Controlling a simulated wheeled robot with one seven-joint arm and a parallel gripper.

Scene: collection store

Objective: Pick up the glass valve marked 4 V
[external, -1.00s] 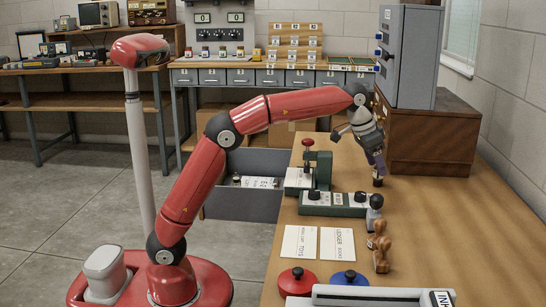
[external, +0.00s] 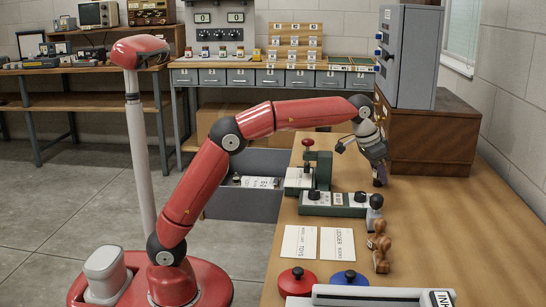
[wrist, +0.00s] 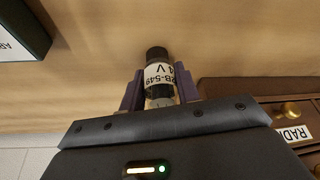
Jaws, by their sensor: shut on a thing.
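The glass valve (wrist: 160,76) shows in the wrist view between the two purple fingers of my gripper (wrist: 160,92). It has a dark cap and a white label reading "4 V" with more characters, seen upside down. The fingers are shut on it from both sides. In the external view my gripper (external: 380,176) points down at the wooden table, close to the wooden drawer cabinet. The valve is mostly hidden there, and I cannot tell how far it is from the table top.
The wooden drawer cabinet (external: 430,140) with a grey unit (external: 408,60) on top stands just right of my gripper. A green device (external: 335,204), an upright stamp and wooden-handled stamps (external: 380,250) lie nearer. The table's right side (external: 450,235) is clear.

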